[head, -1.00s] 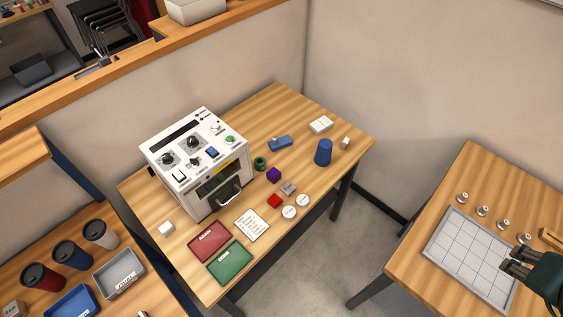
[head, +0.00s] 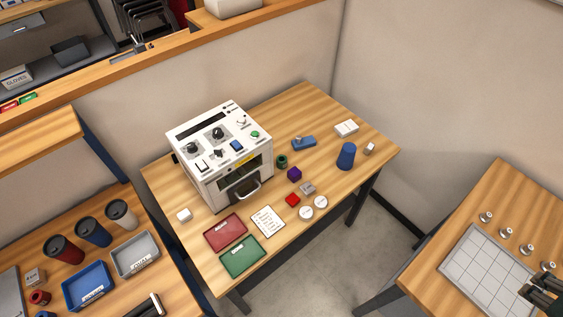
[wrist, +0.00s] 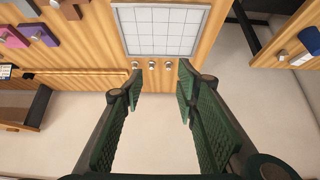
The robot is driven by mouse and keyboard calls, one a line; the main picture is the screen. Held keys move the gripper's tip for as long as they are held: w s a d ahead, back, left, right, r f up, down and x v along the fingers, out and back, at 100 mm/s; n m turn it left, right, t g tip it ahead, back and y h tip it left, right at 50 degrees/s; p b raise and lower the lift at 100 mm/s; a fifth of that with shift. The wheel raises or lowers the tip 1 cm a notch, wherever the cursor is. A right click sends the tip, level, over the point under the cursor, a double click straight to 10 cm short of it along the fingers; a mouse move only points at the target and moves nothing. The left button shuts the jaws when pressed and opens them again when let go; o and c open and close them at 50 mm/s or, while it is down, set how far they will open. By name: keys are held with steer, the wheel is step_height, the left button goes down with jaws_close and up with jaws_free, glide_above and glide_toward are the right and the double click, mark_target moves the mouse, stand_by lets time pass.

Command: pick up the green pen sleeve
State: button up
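The green pen sleeve (head: 282,161) is a small, dark green, short cylinder on the middle table, just right of the white laser marker machine (head: 217,150). It appears to stand upright with a dark opening on top. My gripper (head: 539,294) is at the right edge of the head view, over the right table and far from the sleeve. In the wrist view my gripper (wrist: 160,84) is open, with nothing between its green fingers. The sleeve is not visible in the wrist view.
Red (head: 225,231) and green (head: 240,257) trays lie in front. The right table holds a gridded plate (head: 485,265) and several metal knobs. A floor gap separates the tables.

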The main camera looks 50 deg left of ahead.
stand_by(0.3)
steer(key=w+a+r+m+g+y, duration=0.1)
steer(key=w+a+m, duration=0.1)
steer(key=w+a, duration=0.5)
steer(key=w+a+m+g+y, duration=0.1)
steer(key=w+a+m, duration=0.15)
steer(key=a, duration=0.95)
steer(key=w+a+f+m+g+y, duration=0.1)
steer(key=w+a+f, duration=0.1)
steer(key=a, duration=0.7)
steer(key=w+a+f+m+g, duration=0.1)
steer(key=a+f+m, duration=0.1)
steer(key=a, duration=0.7)
steer(key=m+g, duration=0.4)
steer(key=m, duration=0.2)
glide_above(286, 159)
step_height(286, 159, down, 20)
steer(key=shift+s+d+f, duration=0.1)
steer(key=shift+f, duration=0.05)
steer(key=shift+f, duration=0.1)
